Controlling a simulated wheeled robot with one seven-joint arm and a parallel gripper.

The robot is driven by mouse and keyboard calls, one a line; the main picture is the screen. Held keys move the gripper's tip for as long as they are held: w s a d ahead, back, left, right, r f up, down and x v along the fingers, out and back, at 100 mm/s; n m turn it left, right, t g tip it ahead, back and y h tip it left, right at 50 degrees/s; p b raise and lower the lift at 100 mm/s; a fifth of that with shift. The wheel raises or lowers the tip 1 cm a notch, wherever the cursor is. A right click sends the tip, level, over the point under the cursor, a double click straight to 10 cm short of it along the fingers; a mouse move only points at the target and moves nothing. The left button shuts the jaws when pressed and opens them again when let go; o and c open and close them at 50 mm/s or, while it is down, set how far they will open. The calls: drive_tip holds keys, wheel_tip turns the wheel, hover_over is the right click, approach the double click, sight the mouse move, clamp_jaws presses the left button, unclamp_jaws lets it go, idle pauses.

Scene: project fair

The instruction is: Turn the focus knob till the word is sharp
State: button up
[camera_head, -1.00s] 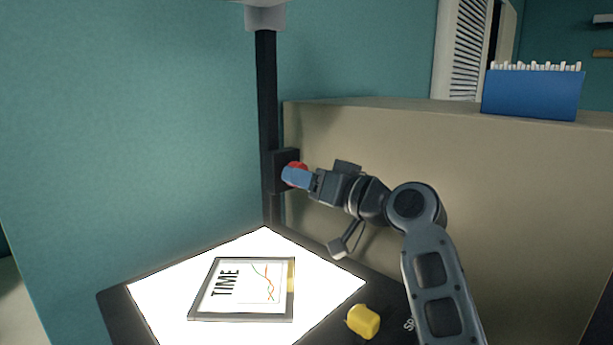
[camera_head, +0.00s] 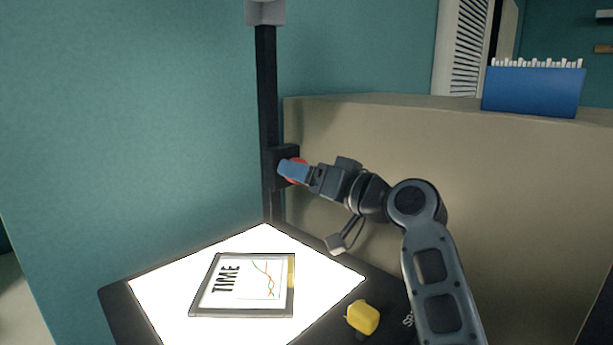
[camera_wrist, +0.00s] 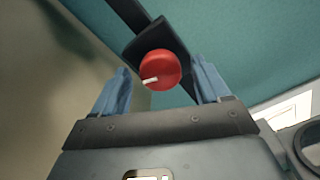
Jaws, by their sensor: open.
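The red focus knob (camera_wrist: 160,70) has a white mark at its lower left and sits on a black block (camera_head: 284,155) on the dark column (camera_head: 266,100). My gripper (camera_wrist: 160,90) is open, with one blue finger on each side of the knob in the wrist view; I cannot tell whether they touch it. In the head view my gripper (camera_head: 293,171) hides most of the knob. The framed slide (camera_head: 205,296) with the word TIME lies on the bright lit stage (camera_head: 160,290). The projected word is not in view.
A yellow knob-like piece (camera_head: 363,318) is at the stage's front right edge. A beige partition (camera_head: 450,150) stands behind my arm, with a blue box (camera_head: 532,90) of white sticks on top. The projector head (camera_head: 265,12) tops the column.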

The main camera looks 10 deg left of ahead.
drive_tip(key=b+v, duration=0.1)
drive_tip(key=v, duration=0.6)
drive_tip(key=shift+s+d, duration=0.2)
drive_tip(key=shift+d, duration=0.1)
